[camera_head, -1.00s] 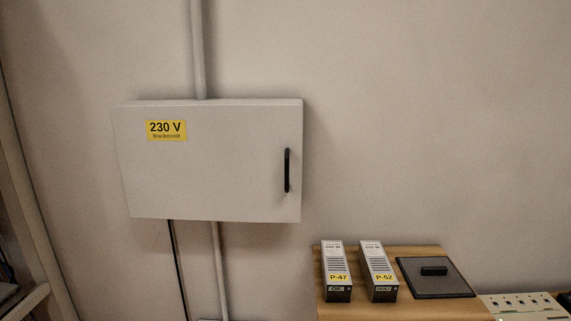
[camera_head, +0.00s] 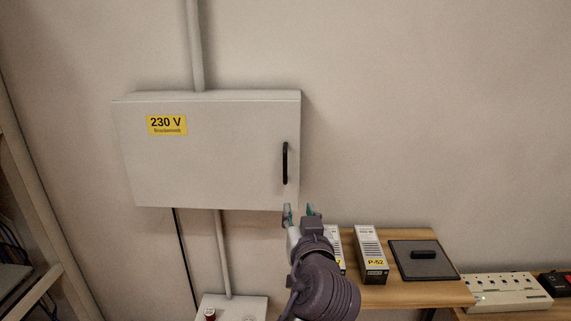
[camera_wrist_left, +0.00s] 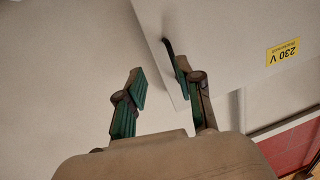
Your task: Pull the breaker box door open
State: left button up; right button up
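The breaker box door (camera_head: 215,165) is a pale grey panel on the wall with a yellow 230 V label (camera_head: 167,125); it looks shut. Its black vertical handle (camera_head: 285,163) is near the door's right edge. My left gripper (camera_head: 300,211) is just below the handle, by the box's lower right corner, with its fingers apart and nothing between them. In the left wrist view the gripper (camera_wrist_left: 157,84) is open, and the handle (camera_wrist_left: 168,45) shows beyond the right finger, partly hidden by it. My right gripper is in neither view.
Below right is a wooden shelf (camera_head: 408,295) with two labelled modules, one being P-52 (camera_head: 371,255), and a dark square plate (camera_head: 423,260). A white power strip (camera_head: 505,292) is at lower right. A shelving rack (camera_head: 30,250) stands at left. The wall right of the box is clear.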

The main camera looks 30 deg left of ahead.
aim_at(286, 169)
pick_arm(q)
jog(key=shift+n+y, duration=0.6)
jog(key=shift+n, duration=0.1)
jog(key=w+a+r+p, duration=0.1)
jog(key=w+a, duration=0.1)
jog(key=a, duration=0.1)
jog(key=w+a+r+p, duration=0.1)
jog(key=w+a+p, duration=0.1)
jog(key=w+a, duration=0.1)
jog(key=w+a+r+p, duration=0.1)
jog(key=w+a, duration=0.2)
jog(key=shift+w+r+p, duration=0.2)
jog(key=shift+r+p, duration=0.15)
jog(key=shift+w+a+f, duration=0.1)
jog(key=shift+w+a, duration=0.35)
jog(key=shift+w, duration=0.1)
jog(key=shift+c, duration=0.3)
grip_shut()
